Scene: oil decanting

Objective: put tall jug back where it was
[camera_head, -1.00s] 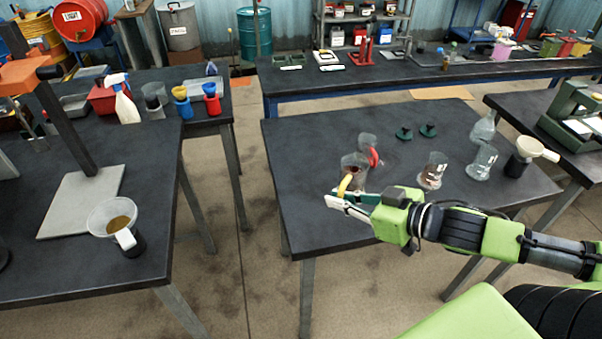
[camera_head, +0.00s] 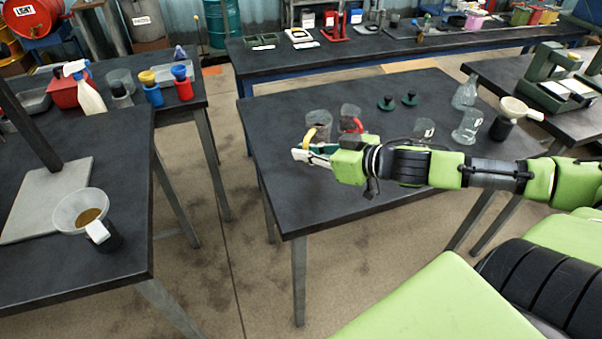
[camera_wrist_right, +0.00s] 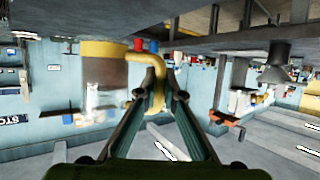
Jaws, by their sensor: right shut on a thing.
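A clear jug with a yellow handle (camera_head: 318,122), which I take for the tall jug, is at the left side of the middle table (camera_head: 300,205). My right gripper (camera_head: 304,154) is shut on its handle. My left gripper is not in view.
A red-handled jug (camera_head: 351,116) stands close right of the held jug. Two dark green knobbed pieces (camera_head: 397,101), a glass bottle (camera_head: 465,92) and a beaker (camera_head: 468,126) stand farther right. A funnel-topped container (camera_head: 92,212) is on the left table.

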